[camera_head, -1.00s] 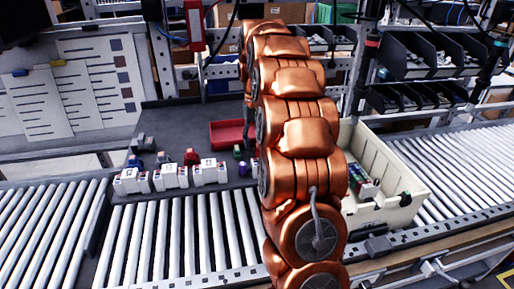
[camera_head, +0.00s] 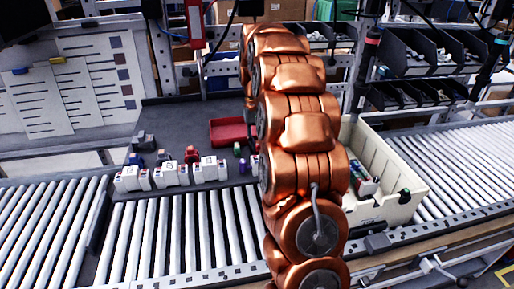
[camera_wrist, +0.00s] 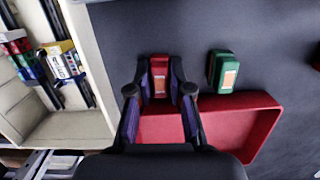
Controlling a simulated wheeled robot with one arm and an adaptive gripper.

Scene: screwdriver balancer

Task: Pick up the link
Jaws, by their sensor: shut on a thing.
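A red block (camera_wrist: 159,64) with an orange label, which I take to be the link, is between the fingertips of my gripper (camera_wrist: 160,90) in the wrist view. My gripper is shut on it. The fingers cover its sides, and whether it touches the surface below is unclear. In the head view my copper-coloured arm hides the gripper and the block.
A red tray (camera_wrist: 262,104) lies beneath my gripper, with a green block (camera_wrist: 222,72) beside it. A cream bin (camera_wrist: 72,126) holding boxes stands at the left; it also shows in the head view (camera_head: 400,211). White blocks (camera_head: 170,176) line the grey table's front edge.

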